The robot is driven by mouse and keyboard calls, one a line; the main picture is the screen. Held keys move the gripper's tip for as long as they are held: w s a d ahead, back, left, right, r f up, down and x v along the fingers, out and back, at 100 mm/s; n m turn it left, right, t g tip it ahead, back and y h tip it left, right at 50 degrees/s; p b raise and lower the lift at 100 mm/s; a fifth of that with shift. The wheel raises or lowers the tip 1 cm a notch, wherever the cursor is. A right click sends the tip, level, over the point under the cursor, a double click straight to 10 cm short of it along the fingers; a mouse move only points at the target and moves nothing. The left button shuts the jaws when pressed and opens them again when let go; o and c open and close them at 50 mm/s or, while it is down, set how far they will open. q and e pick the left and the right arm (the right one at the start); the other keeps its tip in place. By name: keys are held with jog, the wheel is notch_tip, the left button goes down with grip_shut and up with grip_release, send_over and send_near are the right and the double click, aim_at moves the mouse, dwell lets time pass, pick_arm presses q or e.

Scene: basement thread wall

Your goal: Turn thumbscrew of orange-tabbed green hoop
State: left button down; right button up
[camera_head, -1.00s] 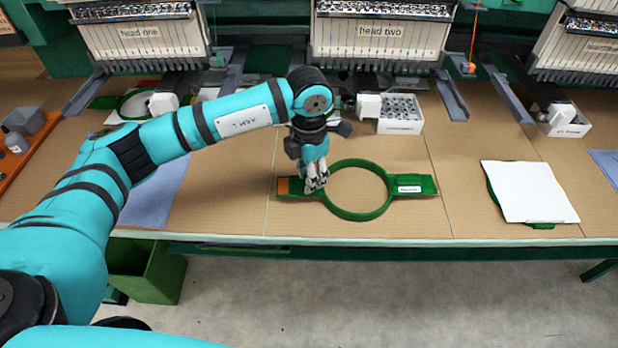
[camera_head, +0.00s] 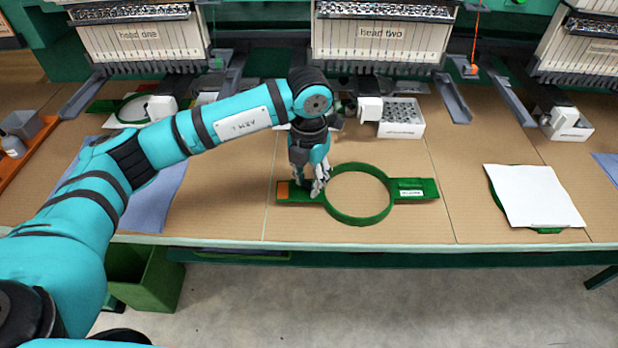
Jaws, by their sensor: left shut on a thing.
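The green hoop (camera_head: 388,201) lies flat on the brown table, with a green arm at each side. Its left arm carries an orange tab (camera_head: 283,190), and its right arm a white label (camera_head: 411,193). My left gripper (camera_head: 318,190) points down at the hoop's left side, where the ring meets the orange-tabbed arm. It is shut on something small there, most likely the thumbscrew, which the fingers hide. My right gripper is not in view.
A white sheet (camera_head: 535,195) covers another green hoop at the right. A blue cloth (camera_head: 155,200) lies under my left arm. A white box of bobbins (camera_head: 401,117) stands behind the hoop, below the head two machine (camera_head: 380,40). A green bin (camera_head: 145,278) stands below the table edge.

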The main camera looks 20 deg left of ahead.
aim_at(309, 182)
pick_arm(q)
jog(key=c, duration=1)
grip_release()
notch_tip(309, 182, up, 12)
